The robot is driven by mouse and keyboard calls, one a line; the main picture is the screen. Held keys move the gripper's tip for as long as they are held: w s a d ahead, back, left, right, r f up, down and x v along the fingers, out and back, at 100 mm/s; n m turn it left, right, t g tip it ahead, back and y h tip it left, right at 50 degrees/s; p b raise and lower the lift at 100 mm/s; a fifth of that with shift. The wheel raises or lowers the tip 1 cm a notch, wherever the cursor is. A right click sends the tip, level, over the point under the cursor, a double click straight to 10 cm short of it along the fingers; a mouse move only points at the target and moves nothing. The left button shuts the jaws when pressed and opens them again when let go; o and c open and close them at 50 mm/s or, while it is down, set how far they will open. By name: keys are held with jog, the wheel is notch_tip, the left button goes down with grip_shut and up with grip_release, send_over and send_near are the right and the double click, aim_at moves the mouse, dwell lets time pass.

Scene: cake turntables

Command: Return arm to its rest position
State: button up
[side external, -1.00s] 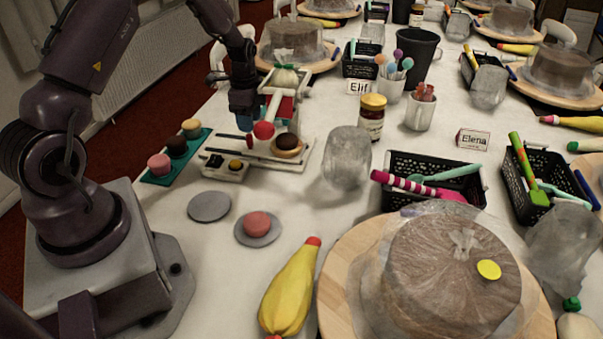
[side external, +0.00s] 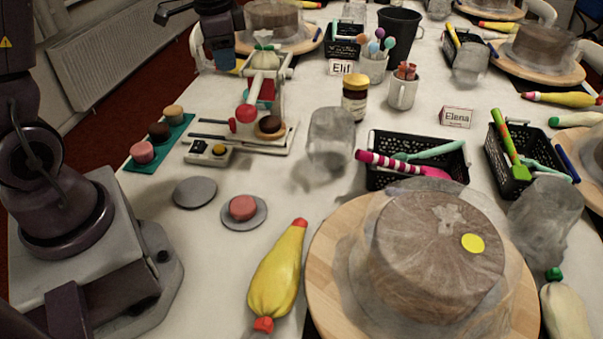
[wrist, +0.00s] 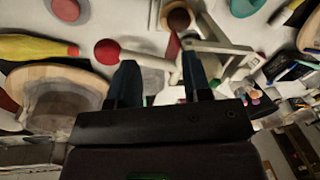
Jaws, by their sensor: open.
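My gripper (side external: 222,62) is raised at the top of the side view, behind and left of a white lever press (side external: 266,75) with a red ball handle (side external: 243,114). In the wrist view my gripper (wrist: 160,72) shows two dark blue fingers spread apart, with nothing between them. A chocolate-topped round (side external: 269,126) sits on the press base. A pink round (side external: 243,207) sits on a grey disc in front, and an empty grey disc (side external: 195,192) lies beside it. The upper arm links are partly out of the frame.
A green tray (side external: 161,144) with three small rounds lies left of the press. A wrapped cake (side external: 430,260) stands on a wooden turntable (side external: 328,262) at front right. A yellow piping bag (side external: 277,270), a jar (side external: 355,98) and a black basket (side external: 416,161) are nearby.

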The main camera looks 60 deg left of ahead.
jog(key=s+d+r+n+t, duration=0.2)
jog(key=s+d+r, duration=0.3)
jog(key=s+d, duration=0.2)
jog(key=s+d+r+n+t+h, duration=0.1)
jog(key=s+d+r, duration=0.4)
jog(key=d, duration=0.5)
jog(key=shift+s+d+n+t, duration=0.2)
jog(key=shift+s+n+t, duration=0.4)
jog(key=shift+s+n, duration=0.5)
